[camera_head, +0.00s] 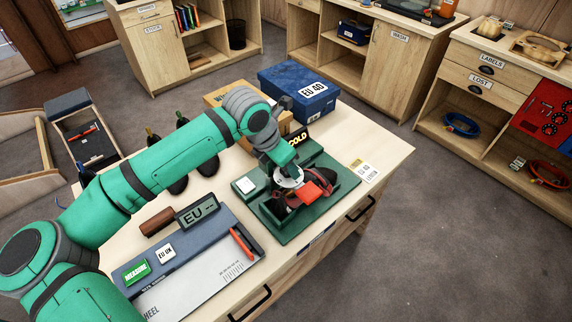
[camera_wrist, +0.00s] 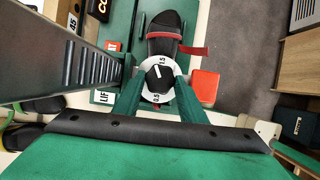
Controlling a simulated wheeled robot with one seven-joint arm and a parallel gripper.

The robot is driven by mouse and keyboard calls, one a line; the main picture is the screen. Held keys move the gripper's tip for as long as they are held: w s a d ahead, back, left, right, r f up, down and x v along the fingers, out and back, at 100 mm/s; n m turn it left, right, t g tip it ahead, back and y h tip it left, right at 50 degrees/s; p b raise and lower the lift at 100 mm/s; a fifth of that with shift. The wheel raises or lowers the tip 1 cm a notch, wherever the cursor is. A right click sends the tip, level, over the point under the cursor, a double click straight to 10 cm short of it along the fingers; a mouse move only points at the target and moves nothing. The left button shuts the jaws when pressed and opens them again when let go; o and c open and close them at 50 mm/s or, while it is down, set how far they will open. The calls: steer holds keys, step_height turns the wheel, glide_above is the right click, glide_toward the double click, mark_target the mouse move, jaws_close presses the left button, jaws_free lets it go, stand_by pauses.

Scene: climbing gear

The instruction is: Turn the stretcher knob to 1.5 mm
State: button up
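The stretcher knob (camera_wrist: 158,86) is a dark round knob with a white pointer line, inside a white dial ring. In the wrist view "1.5" is at the ring's upper right and "0.5" at its bottom; the pointer aims up and slightly left, off the 1.5. My gripper (camera_wrist: 159,92) has its two green fingers apart, one on each side of the knob. I cannot tell whether they touch it. In the head view my gripper (camera_head: 288,172) is over the white dial (camera_head: 291,181), on a dark shoe (camera_head: 290,198) in a green stand (camera_head: 287,231).
A red block (camera_wrist: 205,87) is right of the dial. On the table (camera_head: 384,150) are a blue EU 40 box (camera_head: 290,85), a grey-blue measuring board (camera_head: 190,280) and dark shoes (camera_head: 197,140). The table's right end is mostly clear. Wooden cabinets (camera_head: 350,75) stand behind.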

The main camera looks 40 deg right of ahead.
steer(key=o, duration=0.4)
steer(key=shift+c, duration=0.2)
steer(key=shift+w+a, duration=0.1)
steer(key=shift+a, duration=0.1)
steer(key=shift+s+d, duration=0.2)
steer(key=shift+d, duration=0.05)
steer(key=v, duration=1)
steer(key=shift+r, duration=0.3)
steer(key=shift+a, duration=0.15)
